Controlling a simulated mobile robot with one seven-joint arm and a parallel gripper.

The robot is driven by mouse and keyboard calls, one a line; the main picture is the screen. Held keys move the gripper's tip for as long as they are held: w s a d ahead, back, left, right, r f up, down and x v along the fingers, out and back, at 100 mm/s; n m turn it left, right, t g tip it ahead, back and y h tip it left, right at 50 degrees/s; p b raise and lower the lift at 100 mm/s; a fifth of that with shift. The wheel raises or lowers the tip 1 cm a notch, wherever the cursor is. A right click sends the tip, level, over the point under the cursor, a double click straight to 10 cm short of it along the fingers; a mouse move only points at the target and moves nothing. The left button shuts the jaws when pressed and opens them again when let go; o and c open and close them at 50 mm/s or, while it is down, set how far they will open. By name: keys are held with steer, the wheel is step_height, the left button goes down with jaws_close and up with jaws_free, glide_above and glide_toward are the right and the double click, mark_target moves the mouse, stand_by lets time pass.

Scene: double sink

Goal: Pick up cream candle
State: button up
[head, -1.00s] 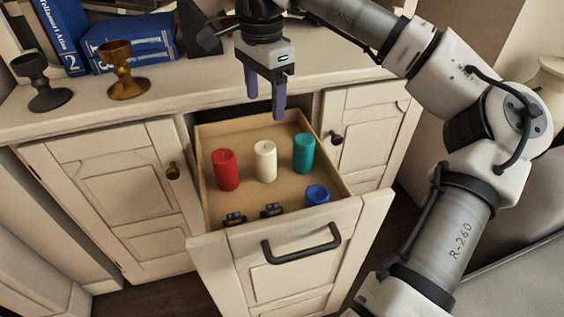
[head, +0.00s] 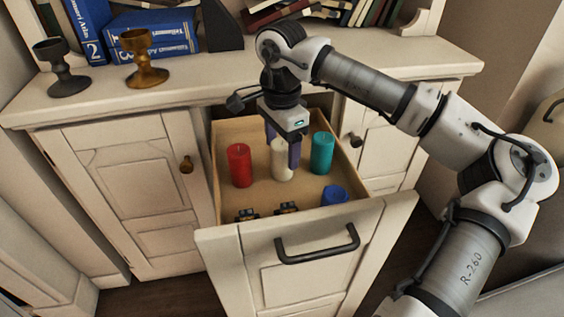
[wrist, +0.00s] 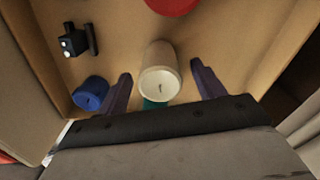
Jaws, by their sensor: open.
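The cream candle (head: 281,163) stands upright in the open drawer, between the red and teal candles. In the head view my gripper (head: 283,155) is pointing down at it, with a purple finger in front of part of it. In the wrist view the cream candle (wrist: 160,78) lies between the two open purple fingers of my gripper (wrist: 166,86), with a gap on each side. The fingers are open and not closed on the candle.
In the drawer (head: 224,190) stand a red candle (head: 240,165), a teal candle (head: 322,153) and a blue candle (head: 335,195). Small black objects (head: 287,208) lie near the drawer front. Two goblets (head: 146,72) and books (head: 155,36) stand on the cabinet top.

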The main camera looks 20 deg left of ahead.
steer(key=shift+f, duration=0.3)
steer(key=shift+r, duration=0.1)
steer(key=c, duration=1.1)
